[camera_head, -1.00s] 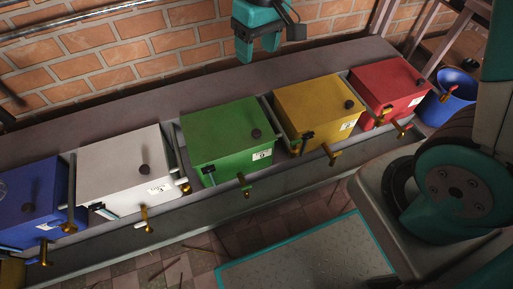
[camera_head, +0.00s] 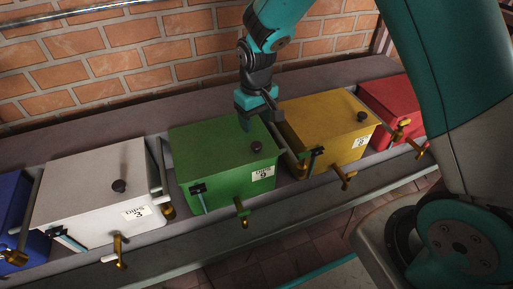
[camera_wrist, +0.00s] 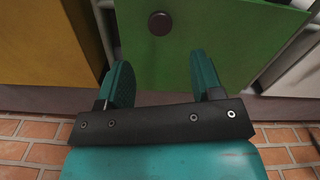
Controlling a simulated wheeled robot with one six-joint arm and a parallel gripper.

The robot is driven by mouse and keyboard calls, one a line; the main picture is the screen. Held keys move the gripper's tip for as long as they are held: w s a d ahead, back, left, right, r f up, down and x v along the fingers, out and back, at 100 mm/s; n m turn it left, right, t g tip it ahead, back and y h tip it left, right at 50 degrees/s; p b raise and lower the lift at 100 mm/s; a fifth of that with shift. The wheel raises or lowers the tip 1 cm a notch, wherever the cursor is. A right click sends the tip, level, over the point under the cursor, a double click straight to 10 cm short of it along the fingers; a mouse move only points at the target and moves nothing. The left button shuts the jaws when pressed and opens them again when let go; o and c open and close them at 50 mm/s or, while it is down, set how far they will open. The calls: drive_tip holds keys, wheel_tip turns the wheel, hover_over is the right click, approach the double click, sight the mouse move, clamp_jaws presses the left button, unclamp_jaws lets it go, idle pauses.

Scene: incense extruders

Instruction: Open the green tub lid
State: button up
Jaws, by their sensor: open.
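The green tub (camera_head: 215,175) stands in the middle of the row in the head view. Its green lid (camera_head: 205,143) lies flat and shut, with a dark round knob (camera_head: 256,146) near the front right corner. The knob also shows in the wrist view (camera_wrist: 160,22). My gripper (camera_head: 257,119) is open and empty, over the back right part of the lid and apart from the knob. In the wrist view my gripper (camera_wrist: 162,78) has its fingers spread to either side of the knob's line, with the knob beyond the fingertips.
A white tub (camera_head: 85,185) stands left of the green one, and a yellow tub (camera_head: 325,115) right of it. A red tub (camera_head: 390,95) and a blue tub (camera_head: 10,205) stand farther out. Brass taps stick out in front. A brick wall (camera_head: 120,60) runs behind the bench.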

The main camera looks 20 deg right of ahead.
sight(256, 143)
wheel_tip(256, 143, down, 8)
drive_tip(key=b, duration=0.3)
drive_tip(key=shift+f+b, duration=0.15)
drive_tip(key=shift+b, duration=0.25)
drive_tip(key=c, duration=1.1)
drive_tip(key=shift+w, duration=0.1)
clamp_jaws()
